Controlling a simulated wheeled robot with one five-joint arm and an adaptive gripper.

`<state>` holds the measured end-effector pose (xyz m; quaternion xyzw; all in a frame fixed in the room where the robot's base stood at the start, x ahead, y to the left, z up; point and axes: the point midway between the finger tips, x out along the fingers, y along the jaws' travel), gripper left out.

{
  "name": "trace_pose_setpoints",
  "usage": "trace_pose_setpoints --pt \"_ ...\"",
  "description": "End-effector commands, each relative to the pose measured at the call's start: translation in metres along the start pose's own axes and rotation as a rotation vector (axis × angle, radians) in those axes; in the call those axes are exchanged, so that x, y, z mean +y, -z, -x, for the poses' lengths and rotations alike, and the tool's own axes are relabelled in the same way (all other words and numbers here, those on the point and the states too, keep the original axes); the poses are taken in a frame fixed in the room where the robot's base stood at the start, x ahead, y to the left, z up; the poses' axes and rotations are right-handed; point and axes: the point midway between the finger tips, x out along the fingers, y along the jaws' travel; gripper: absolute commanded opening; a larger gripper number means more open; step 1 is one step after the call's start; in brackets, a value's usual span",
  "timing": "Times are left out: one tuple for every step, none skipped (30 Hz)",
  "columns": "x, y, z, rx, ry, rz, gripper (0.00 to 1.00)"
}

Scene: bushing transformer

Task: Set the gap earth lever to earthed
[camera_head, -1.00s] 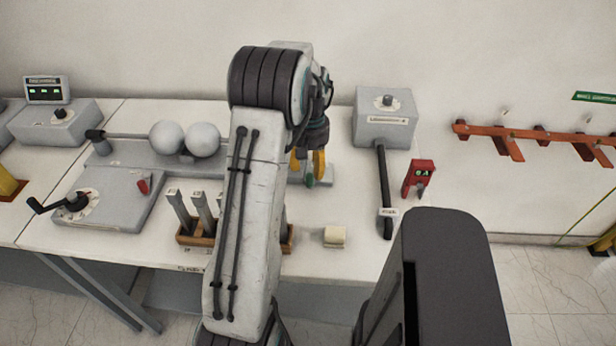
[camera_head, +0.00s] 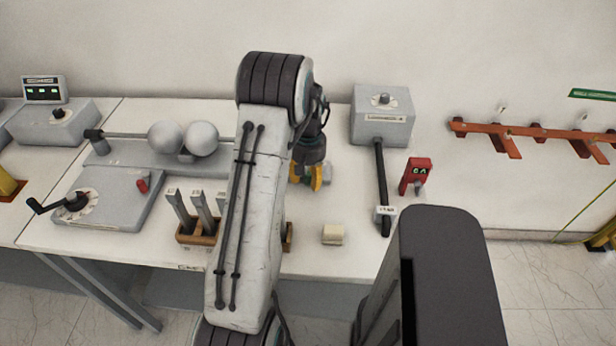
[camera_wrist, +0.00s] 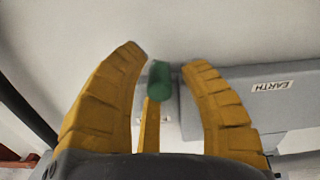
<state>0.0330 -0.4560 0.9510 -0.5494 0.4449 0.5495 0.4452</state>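The gap earth lever, a yellow stem with a green grip (camera_wrist: 158,80), shows in the wrist view between my two yellow fingers. My gripper (camera_wrist: 166,58) is open, with clear space on both sides of the grip. In the head view my gripper (camera_head: 313,178) points down over the table, right of the sphere gap (camera_head: 184,137). There the lever is mostly hidden by my fingers.
A grey box (camera_head: 382,117) with a black bar stands to the right, beside a small red unit (camera_head: 415,176). A wooden rack (camera_head: 197,238) and a cream block (camera_head: 333,235) sit nearer the front. A crank panel (camera_head: 100,200) is at left.

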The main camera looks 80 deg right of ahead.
Motion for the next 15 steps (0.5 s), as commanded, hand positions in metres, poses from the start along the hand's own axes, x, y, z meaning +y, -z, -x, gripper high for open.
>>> trace_pose_setpoints --pt "0.0 0.0001 0.0002 0.0 0.0 0.0 0.33" --pt "0.0 0.0001 0.0003 0.0 0.0 0.0 0.31" --pt "0.0 0.0001 0.0003 0.0 0.0 0.0 0.27" --pt "0.0 0.0001 0.0003 0.0 0.0 0.0 0.24" --pt "0.0 0.0001 0.0003 0.0 0.0 0.0 0.22" --pt "0.0 0.0001 0.0004 0.0 0.0 0.0 0.18" --pt "0.0 0.0001 0.0004 0.0 0.0 0.0 0.15" --pt "0.0 0.0002 0.0004 0.001 0.0 0.0 0.13" --pt "0.0001 0.0002 0.0004 0.001 0.0 0.0 0.09" --pt "0.0 0.0002 0.0004 0.001 0.0 0.0 0.06" --pt "0.0 0.0003 0.0004 0.001 0.0 0.0 0.04" --pt "0.0 0.0003 0.0004 0.001 0.0 0.0 0.0" --pt "0.0 0.0003 0.0004 0.001 0.0 0.0 0.0" --pt "0.0 0.0003 0.0004 0.001 0.0 0.0 0.0" --pt "0.0 0.0004 0.0004 0.001 0.0 0.0 0.0"
